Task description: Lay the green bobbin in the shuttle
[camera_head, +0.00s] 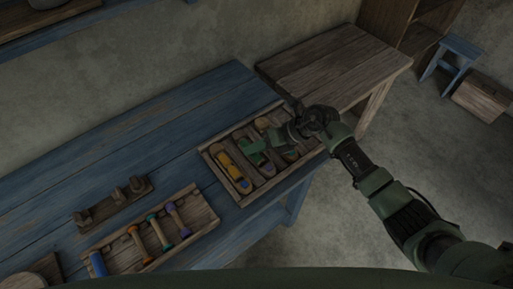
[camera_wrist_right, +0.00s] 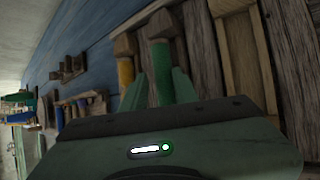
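My right gripper (camera_head: 258,148) is over the shuttle tray (camera_head: 206,160) on the blue table. In the right wrist view the green bobbin (camera_wrist_right: 162,72) lies between its fingers (camera_wrist_right: 161,84), which look shut on it. The bobbin lines up with a wooden shuttle end (camera_wrist_right: 158,27); whether it touches the shuttle underneath is hidden. A shuttle with a yellow bobbin (camera_head: 233,171) lies to the left in the tray; the yellow also shows in the wrist view (camera_wrist_right: 125,75). My left gripper is not in view.
A bobbin tray (camera_head: 200,212) with blue, orange, teal and purple bobbins stands at the lower left. A wooden peg stand (camera_head: 113,203) is behind it. A plain wooden table (camera_head: 335,62) adjoins the blue table (camera_head: 160,110) at the right. The blue table's rear is clear.

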